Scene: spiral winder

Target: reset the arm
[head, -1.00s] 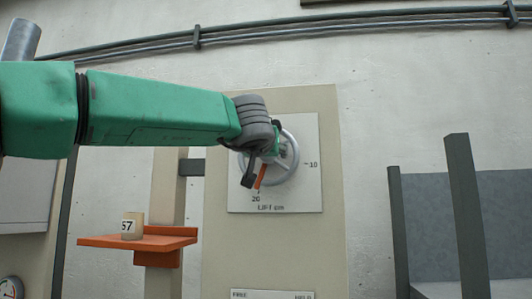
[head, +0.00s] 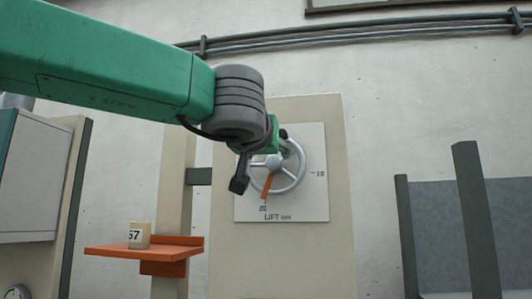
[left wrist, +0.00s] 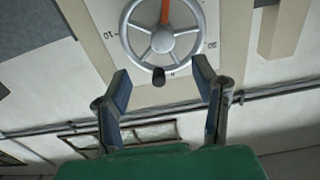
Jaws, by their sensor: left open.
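A grey spoked handwheel (head: 297,172) with a dark knob (head: 283,134) is mounted on a white dial plate (head: 315,205) marked LIFT. An orange pointer (head: 267,186) points down near the 20 mark. In the left wrist view the handwheel (left wrist: 133,48) appears upside down, with its knob (left wrist: 158,76) in line with the gap between my fingers. My left gripper (left wrist: 162,82) is open, its two fingers apart with nothing held. My right gripper is not in view.
An orange shelf (head: 150,252) carries a small beige block marked 57 (head: 139,234), left of the panel. Dark posts (head: 475,220) and a grey panel stand at the right. Conduits (head: 360,32) run along the upper wall.

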